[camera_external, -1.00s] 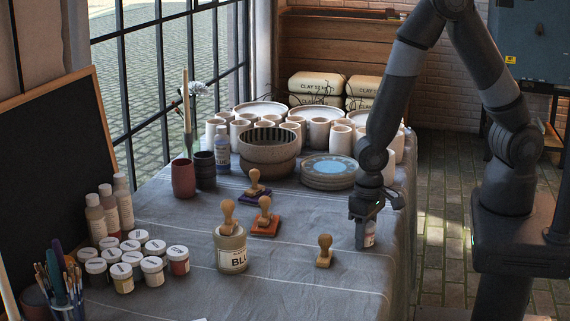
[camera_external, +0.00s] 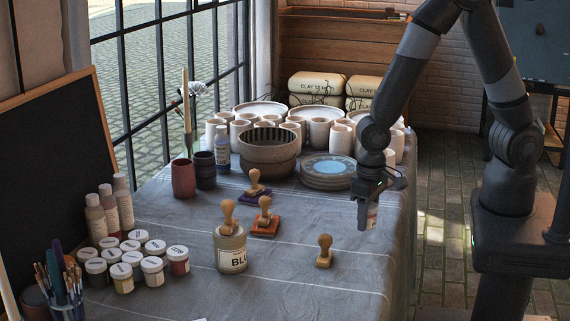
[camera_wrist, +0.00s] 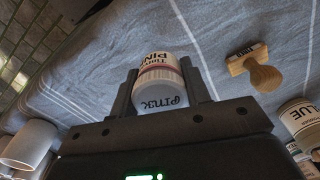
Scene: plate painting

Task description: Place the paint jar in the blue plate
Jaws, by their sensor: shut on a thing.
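My gripper (camera_external: 367,214) is shut on a small paint jar. The jar (camera_wrist: 163,88) sits between the two fingers in the wrist view, with a white lid and a label reading "PINK". In the external view only a sliver of the jar (camera_external: 372,217) shows beside the finger. The gripper holds it above the right side of the table. The blue plate (camera_external: 333,168) tops a stack of plates further back and to the left of the gripper. It has a light blue centre.
A wooden stamp (camera_external: 324,251) stands front left of my gripper. A jar marked "BLU" (camera_external: 232,250) is further left. Bowls (camera_external: 267,150) stand left of the plates, and several pale cups (camera_external: 341,139) behind. The cloth (camera_external: 300,212) between stamp and plates is clear.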

